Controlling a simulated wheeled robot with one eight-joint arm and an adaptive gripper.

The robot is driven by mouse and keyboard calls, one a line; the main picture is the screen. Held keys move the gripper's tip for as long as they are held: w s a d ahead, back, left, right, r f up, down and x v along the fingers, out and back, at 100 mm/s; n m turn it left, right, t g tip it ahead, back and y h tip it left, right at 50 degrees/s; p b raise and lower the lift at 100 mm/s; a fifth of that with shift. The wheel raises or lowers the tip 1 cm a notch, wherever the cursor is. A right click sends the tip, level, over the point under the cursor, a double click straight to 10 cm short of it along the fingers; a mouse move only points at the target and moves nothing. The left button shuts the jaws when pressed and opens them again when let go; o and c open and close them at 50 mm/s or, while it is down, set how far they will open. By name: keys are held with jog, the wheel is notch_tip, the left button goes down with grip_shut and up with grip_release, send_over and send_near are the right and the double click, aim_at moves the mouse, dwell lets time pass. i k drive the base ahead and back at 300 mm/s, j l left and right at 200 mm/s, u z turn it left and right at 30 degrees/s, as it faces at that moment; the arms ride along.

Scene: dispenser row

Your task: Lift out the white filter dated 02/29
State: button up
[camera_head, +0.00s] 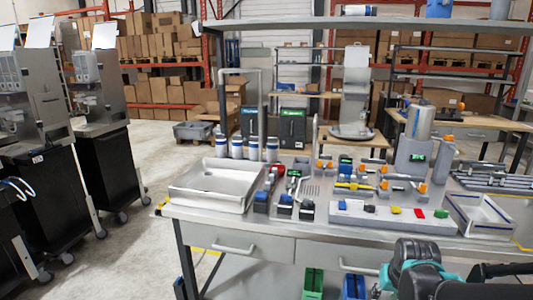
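Several white cylinders with blue bands, which look like filters, stand upright in a row at the back left of the workbench, behind the white tray. The leftmost (221,146) and the rightmost (272,150) are at the row's ends. Any dates on them are too small to read. My dark arm with teal joint parts shows at the bottom right, in front of the bench and far from the cylinders. Dark parts at the bottom right edge may be my gripper, but its fingertips cannot be made out.
The workbench holds a white tray (174,192), tools, fittings with orange caps, a grey block with coloured pieces (440,226), a small white box (480,229) and a silver canister (419,121). A shelf (270,24) spans above. Dispenser machines stand left; open floor lies between.

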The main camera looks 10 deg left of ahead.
aim_at(221, 145)
jog(key=j+z, duration=0.1)
jog(key=j, duration=0.45)
jog(key=k+j+z, duration=0.1)
jog(key=j, duration=0.5)
jog(key=j+z, duration=0.1)
jog(key=j, duration=0.45)
jog(key=k+j+z, duration=0.15)
jog(key=j, duration=0.4)
jog(key=k+j+z, duration=0.1)
jog(key=j, duration=0.45)
jog(key=j+z, duration=0.1)
jog(key=j, duration=0.3)
jog(key=k+j+z, duration=0.1)
jog(key=j, duration=0.25)
jog(key=k+j+z, duration=0.1)
jog(key=j, duration=0.3)
jog(key=k+j, duration=0.15)
jog(key=j, duration=0.2)
jog(key=k+j+z, duration=0.15)
jog(key=j, duration=0.25)
jog(key=k+j+z, duration=0.1)
jog(key=j, duration=0.25)
jog(key=j+z, duration=0.45)
jog(key=j, duration=1.15)
